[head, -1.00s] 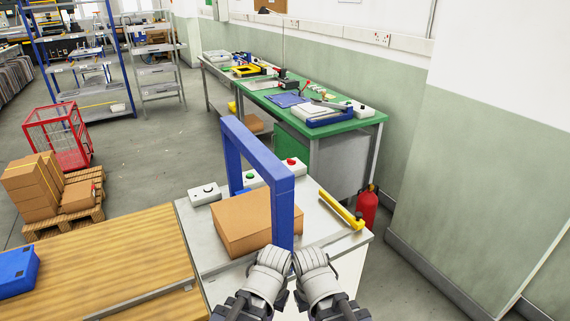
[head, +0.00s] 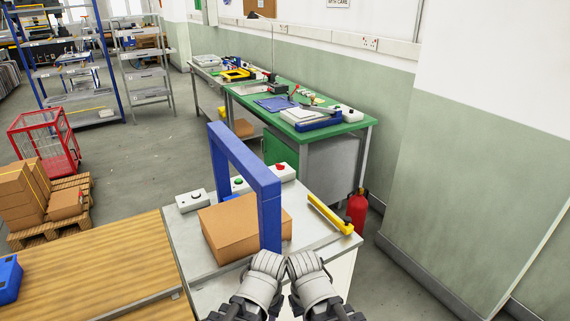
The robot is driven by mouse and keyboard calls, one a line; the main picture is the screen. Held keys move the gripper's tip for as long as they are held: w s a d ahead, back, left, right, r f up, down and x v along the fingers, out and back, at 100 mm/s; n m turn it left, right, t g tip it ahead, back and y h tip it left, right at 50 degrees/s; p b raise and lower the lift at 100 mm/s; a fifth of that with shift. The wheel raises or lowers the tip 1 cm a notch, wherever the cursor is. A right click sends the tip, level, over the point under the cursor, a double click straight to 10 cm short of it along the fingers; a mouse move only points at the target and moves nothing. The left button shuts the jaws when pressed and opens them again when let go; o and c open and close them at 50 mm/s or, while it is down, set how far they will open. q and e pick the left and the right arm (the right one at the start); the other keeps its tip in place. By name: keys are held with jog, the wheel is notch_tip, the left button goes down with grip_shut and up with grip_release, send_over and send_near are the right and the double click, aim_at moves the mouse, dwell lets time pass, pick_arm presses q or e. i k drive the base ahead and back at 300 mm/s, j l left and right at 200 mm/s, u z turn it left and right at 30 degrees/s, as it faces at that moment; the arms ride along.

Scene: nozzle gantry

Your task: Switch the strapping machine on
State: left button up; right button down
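The strapping machine has a blue arch (head: 268,200) over a pale grey top (head: 322,236). A brown carton (head: 232,232) sits on the top, partly under the arch. My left gripper (head: 264,266) and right gripper (head: 306,267) are close together at the machine's near edge, apart from the controls. Their fingertips do not show clearly.
A yellow-handled tool (head: 330,214) lies on the machine's right side. A red fire extinguisher (head: 357,211) stands beyond it. A wooden table (head: 100,262) adjoins on the left. A green workbench (head: 345,128) is behind.

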aim_at(280, 166)
jog(key=i+l+z, duration=1.2)
jog(key=i+z, duration=0.4)
jog(key=i+l+u, duration=0.15)
jog(key=i+u, duration=0.2)
jog(key=i, duration=0.25)
jog(key=i+u, duration=0.2)
jog(key=u, duration=0.2)
jog(key=i+u, duration=0.15)
jog(key=u, duration=0.25)
jog(key=i+l+u, duration=0.1)
jog(key=u, duration=0.35)
jog(key=i+u, duration=0.45)
jog(key=i+l+u, duration=0.2)
jog(key=u, duration=0.25)
